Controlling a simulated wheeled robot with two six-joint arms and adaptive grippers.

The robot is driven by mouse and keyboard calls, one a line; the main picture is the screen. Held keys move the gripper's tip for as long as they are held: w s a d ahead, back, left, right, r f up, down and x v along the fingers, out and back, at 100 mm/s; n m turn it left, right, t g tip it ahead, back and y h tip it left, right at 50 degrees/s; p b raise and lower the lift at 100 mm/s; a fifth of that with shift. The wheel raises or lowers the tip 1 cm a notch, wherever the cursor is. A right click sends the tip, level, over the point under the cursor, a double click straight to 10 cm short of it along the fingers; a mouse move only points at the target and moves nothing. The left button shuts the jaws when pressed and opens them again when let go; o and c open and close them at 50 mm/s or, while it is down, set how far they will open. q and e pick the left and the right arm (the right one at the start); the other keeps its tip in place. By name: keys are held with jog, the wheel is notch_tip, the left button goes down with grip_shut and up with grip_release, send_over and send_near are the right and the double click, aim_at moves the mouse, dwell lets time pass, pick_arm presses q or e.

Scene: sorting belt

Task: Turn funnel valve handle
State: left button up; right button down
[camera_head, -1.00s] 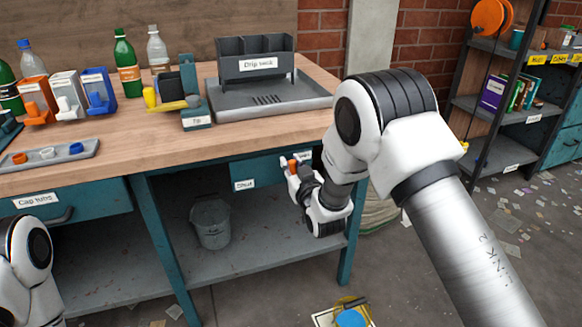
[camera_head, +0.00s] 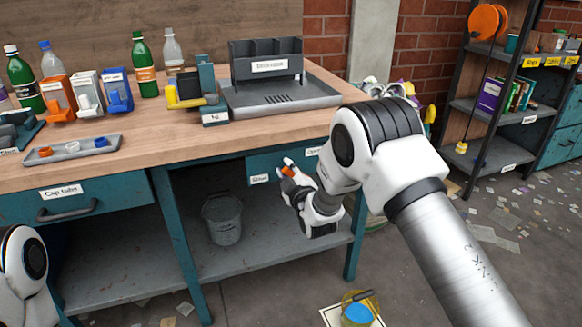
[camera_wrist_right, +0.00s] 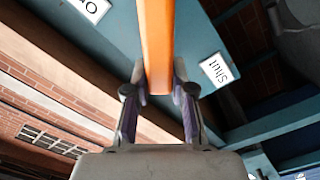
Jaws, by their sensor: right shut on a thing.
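The orange valve handle (camera_head: 287,171) is on the teal front panel under the bench top, between a "Shut" label (camera_head: 259,179) and an "Open" label (camera_head: 314,151). In the head view it is small and partly covered by my right gripper (camera_head: 287,169). In the right wrist view the handle (camera_wrist_right: 156,45) is a long orange bar whose near end lies between the two fingers of my right gripper (camera_wrist_right: 158,88), which is shut on it. The "Shut" label (camera_wrist_right: 216,70) is to its right there. My left gripper is out of view; only part of the left arm shows.
The bench top holds a drip rack (camera_head: 268,62) on a grey tray, several bottles and a small cap tray (camera_head: 72,150). A bucket (camera_head: 223,220) stands on the lower shelf below the panel. A yellow pail (camera_head: 358,308) with blue contents is on the floor.

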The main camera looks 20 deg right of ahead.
jog(key=shift+a+f+n+b, duration=0.3)
jog(key=shift+f+n, duration=0.45)
jog(key=shift+n, duration=0.5)
jog(key=shift+a+f+n+b, duration=0.3)
jog(key=shift+f+n, duration=0.45)
jog(key=shift+n, duration=0.55)
jog(key=shift+a+f+n+b, duration=0.25)
jog(key=shift+f+n, duration=0.5)
jog(key=shift+n, duration=0.5)
jog(key=c, duration=1)
grip_release()
jog(key=shift+o, duration=0.2)
jog(key=shift+d, duration=0.1)
jog(key=s, duration=1.2)
jog(key=shift+d, duration=0.2)
jog(key=shift+f, duration=0.1)
